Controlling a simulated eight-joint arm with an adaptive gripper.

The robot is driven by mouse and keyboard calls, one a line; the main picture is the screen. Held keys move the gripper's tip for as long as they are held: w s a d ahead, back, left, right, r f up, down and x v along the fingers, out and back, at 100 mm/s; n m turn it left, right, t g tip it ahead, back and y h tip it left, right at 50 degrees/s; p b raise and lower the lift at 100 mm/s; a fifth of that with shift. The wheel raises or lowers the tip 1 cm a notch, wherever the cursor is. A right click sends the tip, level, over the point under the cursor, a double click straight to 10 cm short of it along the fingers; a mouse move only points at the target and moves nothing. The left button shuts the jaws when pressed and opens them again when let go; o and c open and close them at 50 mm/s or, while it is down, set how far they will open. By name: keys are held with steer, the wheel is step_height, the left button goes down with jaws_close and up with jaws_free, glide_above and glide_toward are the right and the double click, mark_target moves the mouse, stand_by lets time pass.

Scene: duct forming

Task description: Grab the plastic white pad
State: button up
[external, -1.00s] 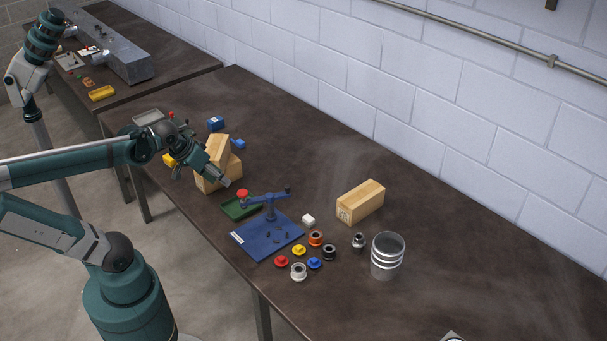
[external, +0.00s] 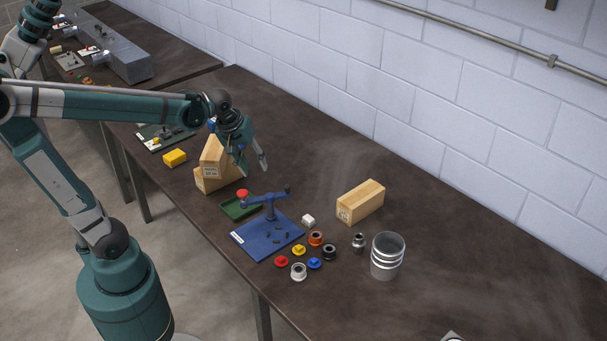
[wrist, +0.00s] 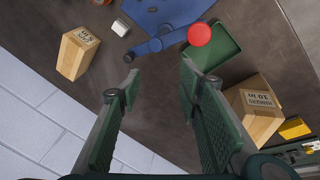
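The white pad (external: 308,221) is a small white block lying on the dark table, just right of the blue base plate. It also shows at the top of the wrist view (wrist: 121,27). My gripper (external: 255,169) is open and empty, held above the table behind the green tray and beside the stacked wooden blocks. In the wrist view the two fingers (wrist: 158,90) are spread apart with only bare table between them. The pad lies beyond the fingertips, not between them.
Several coloured round parts (external: 299,250) lie around the pad's front side. Stacked wooden blocks (external: 207,186) stand left.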

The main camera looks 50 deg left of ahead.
steer(key=w+d+f+n+g+p, duration=0.1)
steer(key=w+d+n+g+p, duration=0.1)
steer(key=w+d+n+p, duration=0.55)
steer(key=n+g+p, duration=0.2)
glide_toward(309, 218)
steer(key=shift+d+f+y, duration=0.15)
steer(key=shift+f+y, duration=0.15)
steer(key=shift+f, duration=0.4)
steer(key=shift+f, duration=0.15)
steer(key=shift+f, duration=1.15)
steer(key=shift+s+f+b, duration=0.15)
steer(key=shift+f+b, duration=0.15)
steer(key=shift+f, duration=2.3)
steer(key=c, duration=0.9)
